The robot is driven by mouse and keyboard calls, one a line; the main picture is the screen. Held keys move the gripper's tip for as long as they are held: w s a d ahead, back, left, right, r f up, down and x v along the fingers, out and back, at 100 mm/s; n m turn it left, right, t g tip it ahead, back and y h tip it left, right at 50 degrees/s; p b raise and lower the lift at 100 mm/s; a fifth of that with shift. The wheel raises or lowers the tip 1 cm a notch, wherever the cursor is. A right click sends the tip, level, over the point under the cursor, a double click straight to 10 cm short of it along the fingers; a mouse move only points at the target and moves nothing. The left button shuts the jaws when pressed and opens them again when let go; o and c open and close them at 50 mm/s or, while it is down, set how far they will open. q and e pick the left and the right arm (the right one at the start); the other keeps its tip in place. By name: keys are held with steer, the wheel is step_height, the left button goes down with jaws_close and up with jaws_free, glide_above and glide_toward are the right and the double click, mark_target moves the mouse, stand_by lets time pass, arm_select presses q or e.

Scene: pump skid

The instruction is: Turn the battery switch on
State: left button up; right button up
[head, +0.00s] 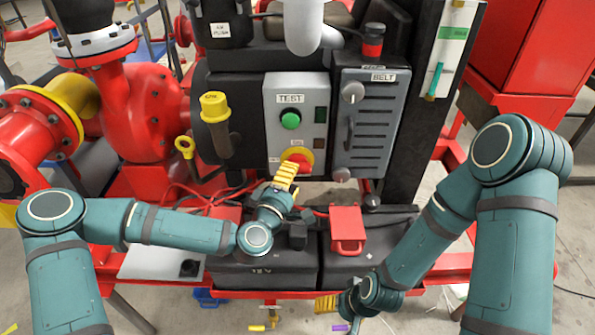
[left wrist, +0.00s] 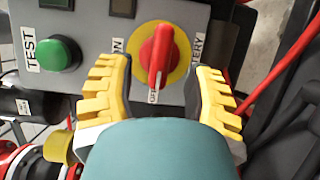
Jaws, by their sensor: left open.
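The battery switch (head: 300,159) is a red knob on a yellow disc, low on the grey panel. In the left wrist view the red knob (left wrist: 160,55) shows clearly, with its handle pointing at the partly hidden OFF label (left wrist: 153,96). The ON label (left wrist: 118,46) is to its left. My left gripper (head: 288,174) is at the panel just below the switch. In the wrist view its yellow fingers (left wrist: 158,75) are open, one on each side of the knob, with gaps between. My right gripper (head: 328,303) is low, in front of the skid; its jaws are unclear.
The green TEST button (head: 290,120) sits above the switch on the same panel. A grey BELT cover (head: 372,125) stands to the right. Below are the black 12 V battery (head: 262,270) and a red box (head: 347,228). A yellow-capped dipstick (head: 214,108) is at left.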

arm_select(q)
steer(key=shift+x, duration=2.1)
jaws_close()
